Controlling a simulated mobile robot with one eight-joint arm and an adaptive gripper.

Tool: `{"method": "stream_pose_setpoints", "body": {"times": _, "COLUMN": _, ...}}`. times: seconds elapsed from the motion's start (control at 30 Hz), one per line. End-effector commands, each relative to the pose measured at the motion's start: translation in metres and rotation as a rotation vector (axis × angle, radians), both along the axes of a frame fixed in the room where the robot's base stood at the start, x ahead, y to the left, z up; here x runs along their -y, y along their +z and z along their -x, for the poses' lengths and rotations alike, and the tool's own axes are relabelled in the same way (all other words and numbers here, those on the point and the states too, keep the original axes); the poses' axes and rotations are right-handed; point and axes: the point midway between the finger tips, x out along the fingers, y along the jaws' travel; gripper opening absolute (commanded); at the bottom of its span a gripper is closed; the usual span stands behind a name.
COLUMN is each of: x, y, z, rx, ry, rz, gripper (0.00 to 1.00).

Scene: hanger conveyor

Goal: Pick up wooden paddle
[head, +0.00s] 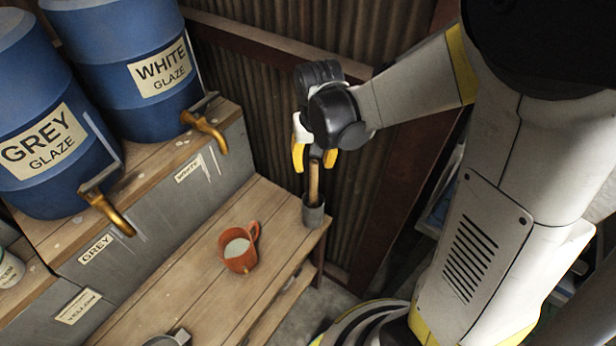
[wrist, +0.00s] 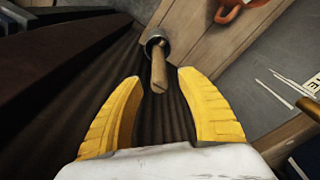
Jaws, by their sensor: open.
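The wooden paddle (head: 314,183) stands upright in a dark grey cup (head: 313,213) at the far right corner of the wooden bench. Only its handle shows above the rim; the rest is hidden in the cup. In the wrist view the paddle (wrist: 159,72) lies beyond and between my fingertips, with the cup (wrist: 157,41) behind it. My gripper (head: 314,160) is open, above the cup and around or near the handle's top in the head view. In the wrist view my gripper's yellow fingers (wrist: 160,78) are spread, and neither visibly touches the handle.
An orange mug (head: 240,250) with pale liquid stands on the bench (head: 190,262), left of the cup. Blue grey-glaze (head: 45,145) and white-glaze (head: 150,80) barrels with brass taps stand on a raised shelf at left. A corrugated wall (head: 250,100) rises close behind the cup.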

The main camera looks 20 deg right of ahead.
Motion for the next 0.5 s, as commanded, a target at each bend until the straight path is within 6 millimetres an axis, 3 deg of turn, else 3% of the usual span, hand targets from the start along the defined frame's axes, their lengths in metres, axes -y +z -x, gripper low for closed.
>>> {"method": "stream_pose_setpoints", "body": {"times": 0.1, "x": 0.000, "y": -0.020, "z": -0.003, "rx": 0.001, "ry": 0.000, "rz": 0.000, "gripper": 0.46}}
{"method": "stream_pose_setpoints", "body": {"times": 0.33, "x": 0.001, "y": -0.035, "z": -0.004, "rx": 0.001, "ry": 0.000, "rz": 0.000, "gripper": 0.46}}
{"method": "stream_pose_setpoints", "body": {"times": 0.5, "x": 0.002, "y": -0.062, "z": -0.005, "rx": 0.001, "ry": 0.000, "rz": 0.000, "gripper": 0.46}}
